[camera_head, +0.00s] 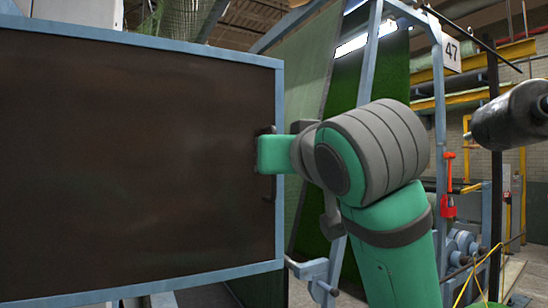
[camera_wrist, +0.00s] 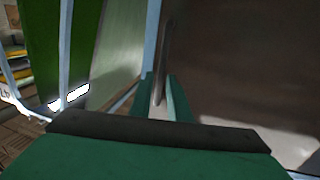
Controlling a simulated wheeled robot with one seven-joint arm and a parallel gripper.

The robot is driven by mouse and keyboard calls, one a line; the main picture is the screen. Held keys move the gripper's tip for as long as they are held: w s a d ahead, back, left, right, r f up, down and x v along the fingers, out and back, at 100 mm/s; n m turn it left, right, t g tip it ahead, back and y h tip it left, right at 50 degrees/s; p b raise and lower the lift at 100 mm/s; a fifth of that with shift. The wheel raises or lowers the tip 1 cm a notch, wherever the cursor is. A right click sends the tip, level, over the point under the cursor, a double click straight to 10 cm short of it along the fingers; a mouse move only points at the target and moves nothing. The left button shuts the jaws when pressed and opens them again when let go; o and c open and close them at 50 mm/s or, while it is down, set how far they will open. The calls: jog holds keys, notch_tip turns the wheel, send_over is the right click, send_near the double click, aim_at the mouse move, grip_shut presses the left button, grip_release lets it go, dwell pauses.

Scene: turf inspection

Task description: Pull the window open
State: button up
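The window (camera_head: 140,160) is a large dark brown panel in a light blue frame, filling the left of the head view. In the wrist view the dark panel (camera_wrist: 240,60) fills the right side. A thin dark upright handle (camera_head: 268,188) sits near the panel's right edge. It shows as a bar in the wrist view (camera_wrist: 167,50). My gripper (camera_wrist: 160,88) is at the handle, its two green fingers apart, one on each side of the bar. A small gap seems to show between them. In the head view my wrist hides the fingertips and part of the handle.
To the right of the window stand a light blue post frame (camera_head: 440,110) with a "47" sign (camera_head: 451,53) and hanging green turf (camera_head: 365,85). A dark roller (camera_head: 512,115) juts in at the far right. Yellow-beamed racks stand behind.

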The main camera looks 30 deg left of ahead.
jog(key=v, duration=0.7)
jog(key=shift+s+d, duration=0.2)
jog(key=shift+d, duration=0.05)
jog(key=shift+a, duration=0.1)
